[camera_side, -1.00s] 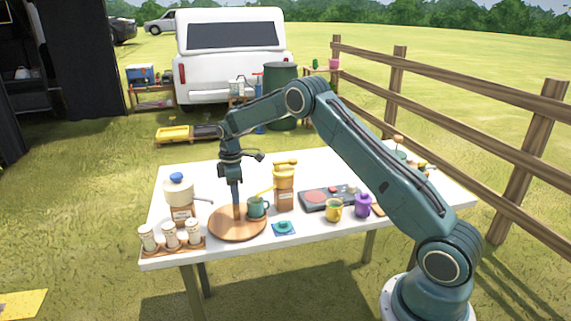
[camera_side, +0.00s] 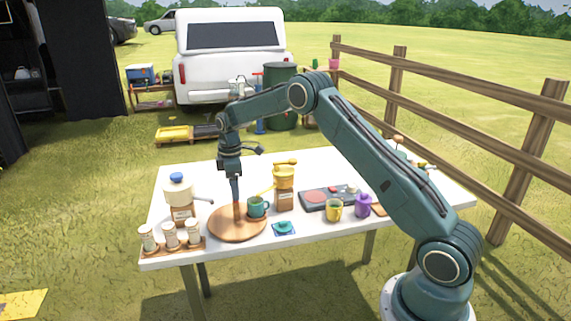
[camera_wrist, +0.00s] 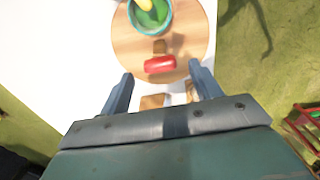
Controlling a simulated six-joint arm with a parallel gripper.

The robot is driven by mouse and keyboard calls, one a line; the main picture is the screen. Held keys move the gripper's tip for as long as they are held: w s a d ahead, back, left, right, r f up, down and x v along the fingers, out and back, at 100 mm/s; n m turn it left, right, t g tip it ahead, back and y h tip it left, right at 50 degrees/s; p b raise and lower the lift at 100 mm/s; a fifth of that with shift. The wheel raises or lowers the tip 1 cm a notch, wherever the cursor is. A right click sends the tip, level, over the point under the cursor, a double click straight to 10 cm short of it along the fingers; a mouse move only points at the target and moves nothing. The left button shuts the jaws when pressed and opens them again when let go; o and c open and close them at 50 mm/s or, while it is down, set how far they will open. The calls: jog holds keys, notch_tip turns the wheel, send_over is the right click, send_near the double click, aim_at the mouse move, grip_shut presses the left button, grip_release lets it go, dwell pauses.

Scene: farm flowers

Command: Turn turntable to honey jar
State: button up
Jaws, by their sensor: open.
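The round wooden turntable (camera_side: 222,228) lies flat near the table's front left. It also shows in the wrist view (camera_wrist: 125,42). A teal mug (camera_side: 258,208) stands on its right side. In the wrist view the mug (camera_wrist: 133,24) holds something green and yellow. A red-topped wooden handle (camera_wrist: 160,65) stands on the turntable. A jar with a yellow lid (camera_side: 285,172), probably the honey jar, stands behind the turntable to the right. My gripper (camera_side: 237,198) is above the turntable. In the wrist view my gripper (camera_wrist: 162,80) is open, its fingers apart on either side below the red handle.
A rack of shakers (camera_side: 172,240) and a crock with a blue knob (camera_side: 180,195) stand left of the turntable. A blue tile with a small teal item (camera_side: 284,228), a yellow mug (camera_side: 333,210) and a purple pot (camera_side: 363,206) are to the right.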

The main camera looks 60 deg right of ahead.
notch_tip(320, 180, up, 12)
jog(key=shift+f, duration=0.15)
dwell(0.3)
jog(key=s+a+r+m+t, duration=0.1)
jog(key=s+a+r+m, duration=0.1)
jog(key=s+a+r, duration=0.5)
jog(key=s+a+r+m+t, duration=0.2)
jog(key=s+a+r+m, duration=0.1)
jog(key=s+r, duration=0.65)
jog(key=s+a+f+m+t, duration=0.1)
jog(key=s+a+f+m, duration=0.1)
jog(key=s, duration=0.9)
jog(key=s+a+f+m+t, duration=0.1)
jog(key=s+a+f+m, duration=0.1)
jog(key=s, duration=1)
notch_tip(320, 180, down, 3)
jog(key=shift+s+a+r+t, duration=0.15)
jog(key=shift+a+t, duration=0.15)
jog(key=shift+a, duration=0.3)
